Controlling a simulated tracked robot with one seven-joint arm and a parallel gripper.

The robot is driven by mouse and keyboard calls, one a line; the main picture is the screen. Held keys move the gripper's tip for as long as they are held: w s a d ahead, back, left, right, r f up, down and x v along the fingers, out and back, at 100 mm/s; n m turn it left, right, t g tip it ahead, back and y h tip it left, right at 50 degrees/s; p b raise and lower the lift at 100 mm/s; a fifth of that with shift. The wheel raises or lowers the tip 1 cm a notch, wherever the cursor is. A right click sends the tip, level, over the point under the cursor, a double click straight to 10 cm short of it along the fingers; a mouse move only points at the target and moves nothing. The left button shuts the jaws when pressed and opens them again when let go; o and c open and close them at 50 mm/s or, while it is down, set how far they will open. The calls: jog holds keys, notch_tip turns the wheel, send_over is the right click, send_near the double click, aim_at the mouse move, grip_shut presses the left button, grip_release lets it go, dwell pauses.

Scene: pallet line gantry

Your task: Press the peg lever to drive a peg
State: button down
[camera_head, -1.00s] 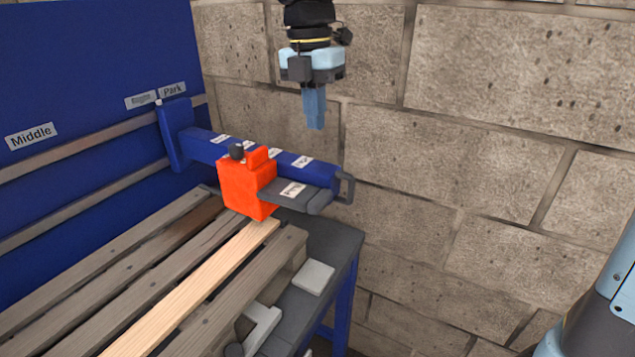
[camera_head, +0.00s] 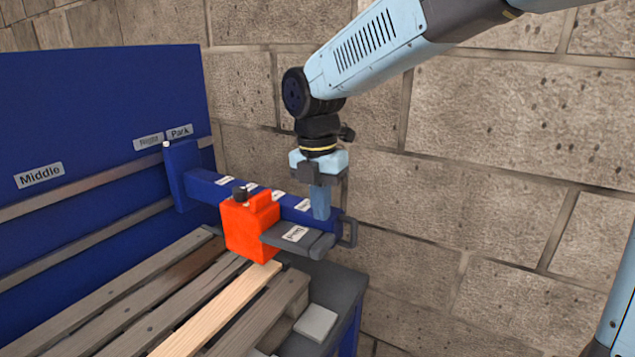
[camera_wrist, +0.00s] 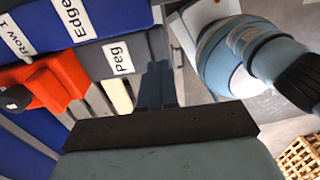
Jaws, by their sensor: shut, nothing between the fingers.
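The grey peg lever (camera_head: 292,236), labelled "Peg", sticks out to the right from the orange carriage (camera_head: 247,228) on the blue gantry beam (camera_head: 206,186). The lever also shows in the wrist view (camera_wrist: 122,57), beside my fingers. My gripper (camera_head: 321,216) is shut and empty, pointing down. Its fingertips are at the right end of the lever, close above it or at it; I cannot tell whether they touch. In the wrist view the shut fingers (camera_wrist: 157,85) lie just right of the lever. No peg is visible.
Below the carriage lies a pallet with grey slats and one pale new board (camera_head: 222,308). A blue panel (camera_head: 100,120) with "Middle" and "Park" labels stands at the left. A dark handle (camera_head: 350,232) is at the beam's right end. A stone wall stands behind.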

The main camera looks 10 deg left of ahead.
aim_at(324, 240)
jog(key=shift+s+d+f, duration=0.1)
jog(key=shift+f, duration=1.1)
jog(key=shift+d+f, duration=0.1)
jog(key=shift+f, duration=1.1)
